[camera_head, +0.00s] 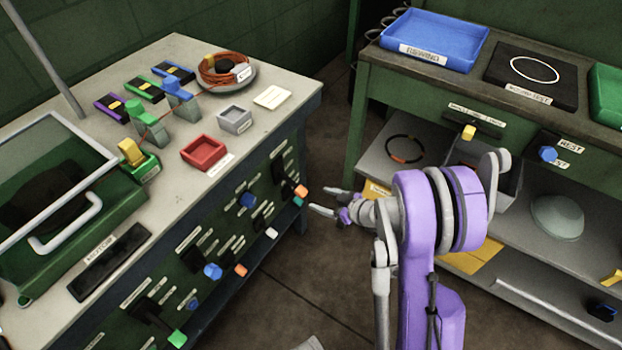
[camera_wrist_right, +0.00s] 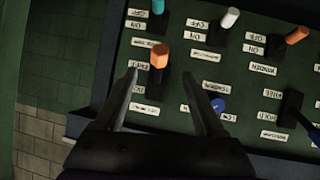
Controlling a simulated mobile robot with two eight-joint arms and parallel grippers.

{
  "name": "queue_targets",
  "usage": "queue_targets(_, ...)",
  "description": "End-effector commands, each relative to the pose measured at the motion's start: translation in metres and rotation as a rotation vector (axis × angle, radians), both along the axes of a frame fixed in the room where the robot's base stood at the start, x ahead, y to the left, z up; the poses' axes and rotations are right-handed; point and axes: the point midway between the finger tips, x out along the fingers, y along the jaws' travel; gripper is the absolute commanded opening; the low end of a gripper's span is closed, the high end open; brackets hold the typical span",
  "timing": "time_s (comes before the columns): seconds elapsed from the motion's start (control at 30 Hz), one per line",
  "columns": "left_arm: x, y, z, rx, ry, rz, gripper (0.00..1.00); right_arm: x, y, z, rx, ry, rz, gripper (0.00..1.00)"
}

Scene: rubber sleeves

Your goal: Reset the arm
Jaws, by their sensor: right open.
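My right arm (camera_head: 418,210), purple and grey, reaches up from the bottom of the head view and bends left at its wrist. My right gripper (camera_head: 326,202) is open and empty, in the gap between the two benches, pointing at the switch panel on the left bench's side. In the right wrist view its two fingers (camera_wrist_right: 158,76) are spread before that panel. An orange-tipped switch (camera_wrist_right: 159,57) appears just beyond and between the fingertips; I cannot tell whether they touch it. My left gripper is not in view.
The left bench (camera_head: 235,85) holds a red tray (camera_head: 204,152), a grey tray (camera_head: 234,118), a coiled cable (camera_head: 222,70) and clamp-like tools. The right bench (camera_head: 420,76) holds a blue tray (camera_head: 433,40) and a black mat (camera_head: 530,76). Bare floor (camera_head: 310,260) lies between them.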

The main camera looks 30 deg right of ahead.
Motion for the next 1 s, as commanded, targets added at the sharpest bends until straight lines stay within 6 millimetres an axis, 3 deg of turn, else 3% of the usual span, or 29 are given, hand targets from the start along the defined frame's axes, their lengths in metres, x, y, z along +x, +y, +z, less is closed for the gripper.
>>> queue_targets(0.27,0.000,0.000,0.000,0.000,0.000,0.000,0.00,0.000,0.005,0.002,0.006,0.012,0.003,0.72)
queue_targets(0.37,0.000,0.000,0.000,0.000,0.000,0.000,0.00,-0.002,0.024,0.008,0.029,0.060,0.014,0.72)
queue_targets(0.47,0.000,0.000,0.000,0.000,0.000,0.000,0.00,-0.010,0.056,0.018,0.064,0.153,0.024,0.72)
queue_targets(0.7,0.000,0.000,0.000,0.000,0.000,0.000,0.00,-0.061,0.132,0.043,0.111,0.421,-0.015,0.72)
queue_targets(0.83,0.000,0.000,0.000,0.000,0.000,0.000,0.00,-0.100,0.159,0.055,0.104,0.537,-0.074,0.72)
queue_targets(1.0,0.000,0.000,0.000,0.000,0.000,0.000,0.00,-0.147,0.175,0.065,0.075,0.634,-0.165,0.72)
